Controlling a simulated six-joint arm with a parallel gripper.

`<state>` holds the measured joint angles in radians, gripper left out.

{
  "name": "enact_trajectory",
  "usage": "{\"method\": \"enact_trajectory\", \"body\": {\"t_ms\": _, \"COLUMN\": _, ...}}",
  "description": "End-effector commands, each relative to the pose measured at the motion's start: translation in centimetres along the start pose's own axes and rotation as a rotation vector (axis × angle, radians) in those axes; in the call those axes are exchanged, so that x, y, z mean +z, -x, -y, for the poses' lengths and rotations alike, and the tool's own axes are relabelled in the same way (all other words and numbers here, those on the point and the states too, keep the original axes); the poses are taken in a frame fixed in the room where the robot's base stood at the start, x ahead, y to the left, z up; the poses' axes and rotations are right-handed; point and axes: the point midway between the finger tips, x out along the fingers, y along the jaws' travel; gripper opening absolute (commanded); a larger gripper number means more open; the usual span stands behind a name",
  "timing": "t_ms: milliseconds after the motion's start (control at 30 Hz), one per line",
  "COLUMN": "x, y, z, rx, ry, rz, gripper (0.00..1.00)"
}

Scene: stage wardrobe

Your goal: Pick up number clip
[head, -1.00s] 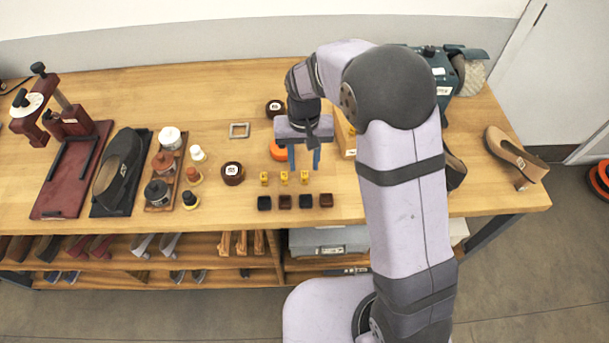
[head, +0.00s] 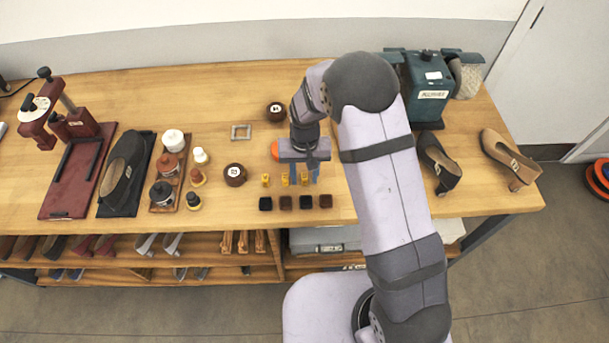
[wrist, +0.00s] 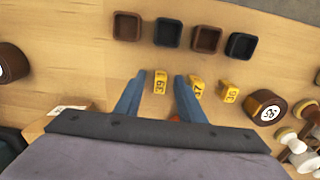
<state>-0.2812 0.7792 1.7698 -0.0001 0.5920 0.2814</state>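Three yellow number clips stand in a row near the front edge of the wooden table. In the wrist view they read 39 (wrist: 160,82), 37 (wrist: 196,86) and what looks like 36 (wrist: 229,92). In the head view the left clip (head: 265,180) is clear, and the other two are partly covered by my fingers. My gripper (head: 300,178) is open and points down over the row. In the wrist view its blue fingertips (wrist: 159,77) lie on either side of clip 39, with one close to clip 37. Contact cannot be told.
Several small dark trays (head: 285,202) line the table's front edge beside the clips. A round brown tin (head: 235,174) stands left, and an orange item (head: 275,151) sits behind my gripper. Shoes (head: 510,158) and a teal machine (head: 425,85) stand right.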

Motion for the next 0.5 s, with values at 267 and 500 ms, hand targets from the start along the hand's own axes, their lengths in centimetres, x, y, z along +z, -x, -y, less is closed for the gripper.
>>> {"method": "enact_trajectory", "body": {"t_ms": 267, "x": 0.0, "y": -0.08, "z": 0.01, "rx": 0.0, "ry": 0.0, "rz": 0.0, "gripper": 0.24}}
{"method": "enact_trajectory", "body": {"t_ms": 500, "x": 0.01, "y": -0.06, "z": 0.01, "rx": 0.0, "ry": 0.0, "rz": 0.0, "gripper": 0.0}}
